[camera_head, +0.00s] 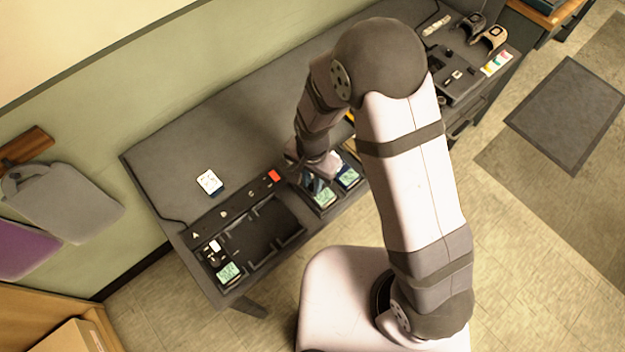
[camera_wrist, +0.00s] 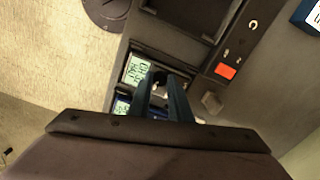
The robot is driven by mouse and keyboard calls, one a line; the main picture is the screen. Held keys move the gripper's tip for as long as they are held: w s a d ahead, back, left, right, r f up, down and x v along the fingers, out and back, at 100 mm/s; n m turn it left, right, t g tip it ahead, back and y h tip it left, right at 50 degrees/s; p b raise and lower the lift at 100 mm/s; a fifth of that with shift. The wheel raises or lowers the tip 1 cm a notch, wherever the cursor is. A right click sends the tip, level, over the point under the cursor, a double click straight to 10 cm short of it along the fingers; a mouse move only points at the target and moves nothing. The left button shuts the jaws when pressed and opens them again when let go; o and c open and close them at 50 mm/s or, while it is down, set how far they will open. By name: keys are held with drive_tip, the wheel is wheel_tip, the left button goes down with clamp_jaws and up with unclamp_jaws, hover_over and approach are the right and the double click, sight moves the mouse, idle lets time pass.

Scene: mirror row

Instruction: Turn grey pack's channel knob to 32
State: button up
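My gripper (camera_wrist: 162,82) points down at a dark pack in the wrist view. This pack has a lit greenish screen (camera_wrist: 137,70). A small dark knob (camera_wrist: 158,76) shows at my fingertips. The two fingers stand a little apart around it, and I cannot tell whether they touch it. The screen's digits are too small and tilted to read surely. A second pack with a blue body (camera_wrist: 124,106) lies beside it, partly hidden by my gripper. In the head view my gripper (camera_head: 318,178) is over the packs, and two lit screens (camera_head: 325,197) show under it. The knob is hidden there.
Another pack with a lit screen (camera_head: 228,272) sits at the front left of the dark tray (camera_head: 265,235). A red square (camera_head: 274,176) marks the label strip behind. A white card (camera_head: 209,182) lies on the desk. Headsets (camera_head: 490,38) stand far right.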

drive_tip(key=o, duration=0.4)
drive_tip(key=shift+r+b, duration=0.9)
drive_tip(key=shift+r, duration=2.8)
